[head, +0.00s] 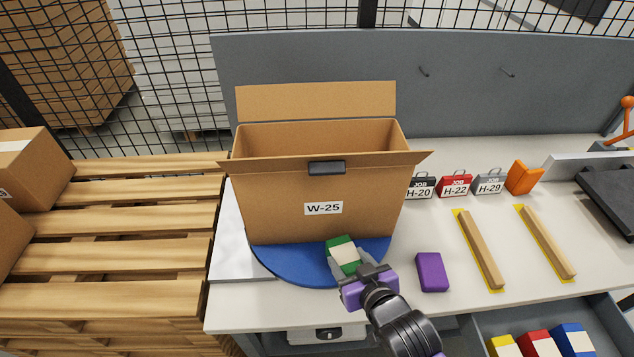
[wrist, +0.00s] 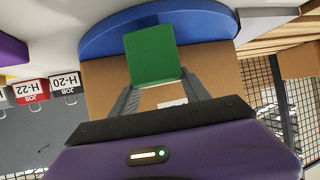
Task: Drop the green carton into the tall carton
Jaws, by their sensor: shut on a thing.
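The green carton (head: 343,253), green with a pale face, is held in my gripper (head: 352,272). In the wrist view the green carton (wrist: 153,54) sits between the two fingers of my gripper (wrist: 160,95), which are shut on it. The tall carton (head: 290,195) is brown, labelled W-25, and stands upright on a blue round turntable (head: 290,272). Its top is open with flaps spread outward. My gripper is in front of the tall carton's lower right front, below its rim. Whether the green carton touches the turntable cannot be told.
A purple block (head: 432,272) lies right of my gripper. Two wooden strips (head: 481,250) on yellow lie further right. Job tags and an orange block (head: 524,177) stand behind them. An open drawer (head: 560,325) with coloured blocks is front right. Wooden pallets (head: 110,250) are left.

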